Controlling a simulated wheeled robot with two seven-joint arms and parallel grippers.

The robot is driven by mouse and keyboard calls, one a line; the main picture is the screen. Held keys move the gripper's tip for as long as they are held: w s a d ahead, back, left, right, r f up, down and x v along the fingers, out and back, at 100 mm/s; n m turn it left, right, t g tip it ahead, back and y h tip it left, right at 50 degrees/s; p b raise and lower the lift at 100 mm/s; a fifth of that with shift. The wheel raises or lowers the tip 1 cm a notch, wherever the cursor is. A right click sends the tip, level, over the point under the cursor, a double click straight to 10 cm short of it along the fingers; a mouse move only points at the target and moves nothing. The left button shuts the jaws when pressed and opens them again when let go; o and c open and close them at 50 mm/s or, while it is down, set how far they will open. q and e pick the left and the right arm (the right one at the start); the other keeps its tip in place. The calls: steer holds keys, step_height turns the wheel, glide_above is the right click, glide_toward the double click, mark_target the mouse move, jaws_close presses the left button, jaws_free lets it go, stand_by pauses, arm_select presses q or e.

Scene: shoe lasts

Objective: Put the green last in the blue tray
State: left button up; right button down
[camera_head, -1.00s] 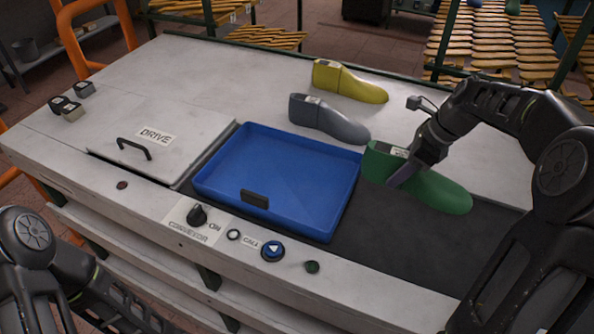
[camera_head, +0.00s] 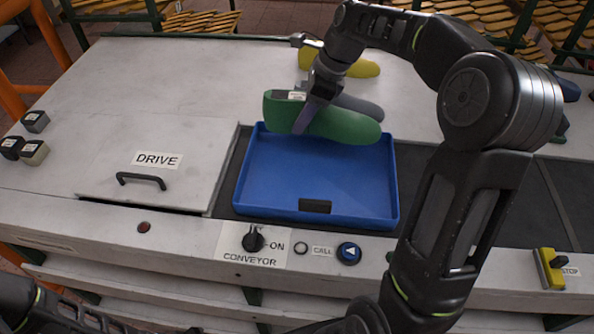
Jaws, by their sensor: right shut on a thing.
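The green last (camera_head: 345,125) is held by my right gripper (camera_head: 312,112), which is shut on it. The last lies roughly level over the far edge of the blue tray (camera_head: 280,190), its toe to the right. Its height above the tray is hard to tell. The tray is empty and sits on the dark conveyor belt, with a black handle on its near side. My left arm shows at the lower left, but its gripper is out of view.
A grey last (camera_head: 365,106) is partly hidden behind the green one, and a yellow last (camera_head: 362,68) lies farther back. A hatch marked DRIVE (camera_head: 150,175) is left of the tray. A conveyor knob (camera_head: 253,240) and a yellow stop switch (camera_head: 549,268) are along the front.

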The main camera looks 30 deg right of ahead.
mark_target(319, 167)
steer(key=shift+a, duration=0.15)
steer(key=shift+s, duration=0.1)
steer(key=shift+f, duration=2.45)
steer(key=shift+f+p, duration=0.55)
steer(key=shift+f, duration=1.95)
